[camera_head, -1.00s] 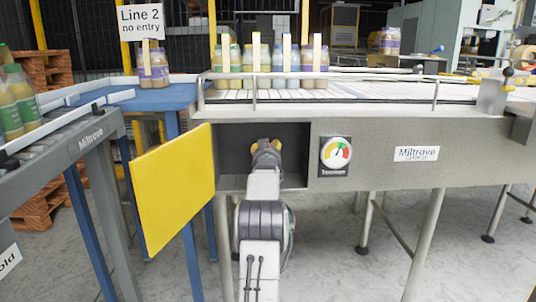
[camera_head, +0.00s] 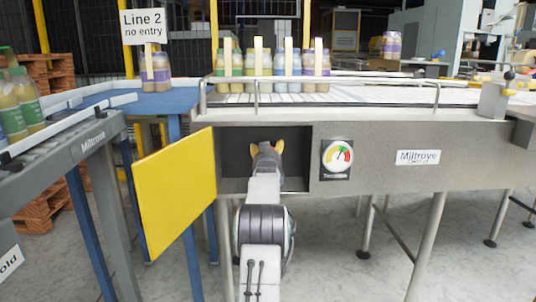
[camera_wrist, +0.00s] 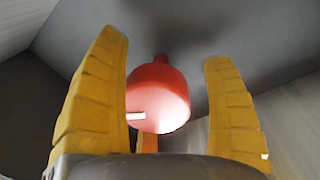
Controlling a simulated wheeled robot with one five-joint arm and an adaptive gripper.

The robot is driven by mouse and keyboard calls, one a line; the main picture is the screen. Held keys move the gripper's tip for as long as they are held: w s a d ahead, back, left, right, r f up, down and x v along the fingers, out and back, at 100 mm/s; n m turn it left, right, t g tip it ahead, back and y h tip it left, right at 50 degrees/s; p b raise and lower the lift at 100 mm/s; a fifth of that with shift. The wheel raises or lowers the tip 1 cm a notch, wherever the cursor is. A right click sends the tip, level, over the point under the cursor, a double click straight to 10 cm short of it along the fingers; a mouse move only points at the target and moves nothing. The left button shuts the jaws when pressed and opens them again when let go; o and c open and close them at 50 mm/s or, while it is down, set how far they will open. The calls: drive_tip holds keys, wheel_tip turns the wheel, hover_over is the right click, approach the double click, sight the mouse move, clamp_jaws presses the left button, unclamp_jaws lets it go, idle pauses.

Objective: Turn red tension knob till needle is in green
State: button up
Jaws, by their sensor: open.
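The red tension knob (camera_wrist: 160,95) shows in the wrist view, inside the dark recess, with a white mark on its left side. My gripper (camera_wrist: 165,75) is open, with one yellow finger on each side of the knob and a visible gap to both. In the head view my gripper (camera_head: 267,149) reaches into the recess of the conveyor's side and hides the knob. The tension gauge (camera_head: 337,158) is to the right of the recess. Its dark needle points up and to the right; its exact colour zone is too small to tell.
A yellow door (camera_head: 175,192) hangs open left of the recess. Bottles (camera_head: 270,68) stand on the conveyor above. A grey side conveyor (camera_head: 95,145) is at the left.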

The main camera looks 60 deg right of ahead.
drive_tip(key=shift+s, duration=0.1)
drive_tip(key=v, duration=1.1)
drive_tip(key=shift+s+a, duration=0.2)
drive_tip(key=shift+a, duration=0.2)
idle(0.5)
drive_tip(key=shift+w+d+f+n+h+p, duration=0.1)
drive_tip(key=shift+w+d+n+p, duration=0.55)
drive_tip(key=shift+d, duration=0.9)
drive_tip(key=shift+w+d+f+n+h+p, duration=0.1)
drive_tip(key=shift+w+d+n+p, duration=0.3)
drive_tip(key=shift+w+d+n, duration=0.85)
drive_tip(key=shift+w+d+f+n+h+p, duration=0.15)
drive_tip(key=shift+w+d+p, duration=0.4)
drive_tip(key=shift+d, duration=1.3)
drive_tip(key=shift+c, duration=0.4)
